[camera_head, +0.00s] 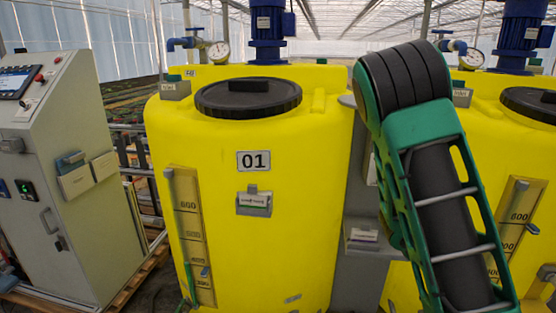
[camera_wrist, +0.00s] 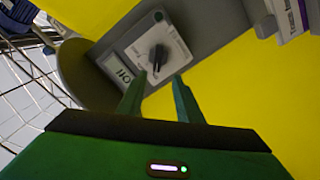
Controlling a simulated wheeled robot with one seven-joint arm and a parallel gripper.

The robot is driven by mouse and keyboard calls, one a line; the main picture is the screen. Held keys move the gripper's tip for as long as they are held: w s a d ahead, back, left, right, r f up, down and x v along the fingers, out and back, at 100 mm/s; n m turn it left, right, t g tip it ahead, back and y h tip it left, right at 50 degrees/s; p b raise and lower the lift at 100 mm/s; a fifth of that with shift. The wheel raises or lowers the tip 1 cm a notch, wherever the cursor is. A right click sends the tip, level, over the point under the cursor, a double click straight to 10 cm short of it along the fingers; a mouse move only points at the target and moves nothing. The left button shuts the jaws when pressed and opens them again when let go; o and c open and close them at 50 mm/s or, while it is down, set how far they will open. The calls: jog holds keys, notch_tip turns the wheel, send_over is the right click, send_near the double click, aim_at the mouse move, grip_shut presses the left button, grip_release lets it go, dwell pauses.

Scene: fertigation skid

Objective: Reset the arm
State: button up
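My gripper (camera_wrist: 157,82) shows in the wrist view, with two green fingers apart and nothing between them. Beyond the fingertips, a black rotary knob (camera_wrist: 158,58) sits on a light square plate, with a small lettered label (camera_wrist: 123,73) beside it. The fingers appear short of the knob, though the exact gap is hard to judge. In the head view my green and dark arm rises high at the right and bends over; my gripper is hidden there.
Yellow tank 01 (camera_head: 255,205) with a black lid (camera_head: 248,97) stands centre, a second yellow tank (camera_head: 533,160) at right. A grey post (camera_head: 353,215) stands between them. A grey control cabinet (camera_head: 65,180) is at left. The wrist view shows a grey bracket (camera_wrist: 215,22) against yellow.

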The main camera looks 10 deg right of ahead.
jog(key=s+d+f+m+g, duration=0.3)
jog(key=s+m+g, duration=0.2)
jog(key=s, duration=0.3)
jog(key=s+d+f+m+g, duration=0.3)
jog(key=s+d+m+g, duration=0.15)
jog(key=s, duration=0.25)
jog(key=s+a+r+g+y, duration=0.1)
jog(key=s+a+g+y, duration=0.1)
jog(key=s+a, duration=0.3)
jog(key=s+a+r+m+g+y, duration=0.1)
jog(key=s+a, duration=0.4)
jog(key=s, duration=0.6)
jog(key=s+a+r+m+g+y, duration=0.1)
jog(key=s+a+r+g+y, duration=0.1)
jog(key=s, duration=0.7)
jog(key=a+g+y, duration=0.1)
jog(key=a+g, duration=0.1)
jog(key=a, duration=0.1)
jog(key=shift+r, duration=0.3)
